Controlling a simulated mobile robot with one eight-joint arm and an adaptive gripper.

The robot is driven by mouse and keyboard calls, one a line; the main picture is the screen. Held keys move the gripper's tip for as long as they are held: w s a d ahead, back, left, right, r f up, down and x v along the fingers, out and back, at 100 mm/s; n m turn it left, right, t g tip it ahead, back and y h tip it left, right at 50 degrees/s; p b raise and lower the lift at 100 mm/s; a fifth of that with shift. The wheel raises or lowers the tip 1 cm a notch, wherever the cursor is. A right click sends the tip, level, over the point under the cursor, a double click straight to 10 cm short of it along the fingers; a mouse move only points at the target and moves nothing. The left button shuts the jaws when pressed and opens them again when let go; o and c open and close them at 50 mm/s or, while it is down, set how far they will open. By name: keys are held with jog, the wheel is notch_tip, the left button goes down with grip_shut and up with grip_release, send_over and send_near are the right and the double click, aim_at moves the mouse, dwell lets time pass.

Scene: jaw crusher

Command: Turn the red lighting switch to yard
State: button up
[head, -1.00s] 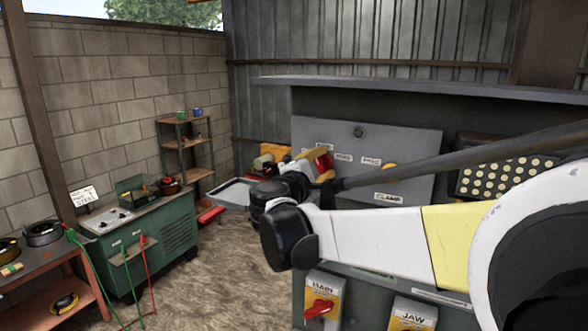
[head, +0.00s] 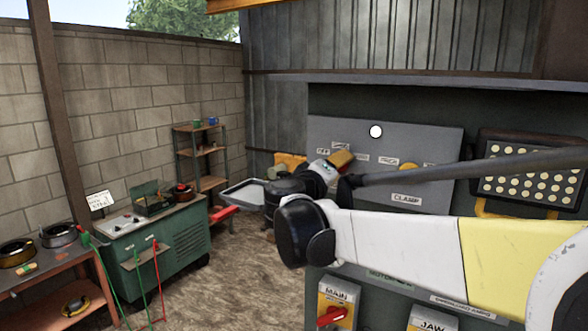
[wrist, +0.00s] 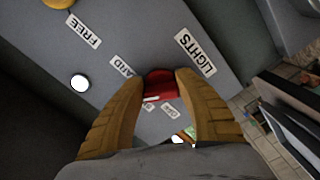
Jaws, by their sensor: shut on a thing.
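The red lighting switch (wrist: 160,86) sits on a grey panel (head: 435,150). In the wrist view my gripper (wrist: 167,80) has its two orange-yellow fingers on either side of the red knob, touching it. A label reading LIGHTS (wrist: 195,52) and a partly covered label that looks like YARD (wrist: 122,66) lie near the knob. Smaller labels show between the fingers. A white mark shows on the knob, but I cannot tell which label it points at. In the head view my gripper (head: 341,160) is at the panel's left part and hides the knob.
A round lamp (head: 376,132) on the panel glows white; it also shows in the wrist view (wrist: 80,83). A FREE label (wrist: 83,31) and a yellow knob (head: 409,167) are to the right of my gripper. Below are MAIN (head: 335,305) and JAW (head: 432,320) switch boxes.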

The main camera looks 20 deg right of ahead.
jog(key=m+b, duration=0.1)
jog(key=m, duration=0.4)
jog(key=shift+w+a, duration=0.1)
jog(key=shift+w, duration=0.05)
jog(key=shift+m, duration=0.4)
jog(key=o, duration=1.2)
jog(key=shift+f, duration=0.1)
jog(key=v, duration=1.2)
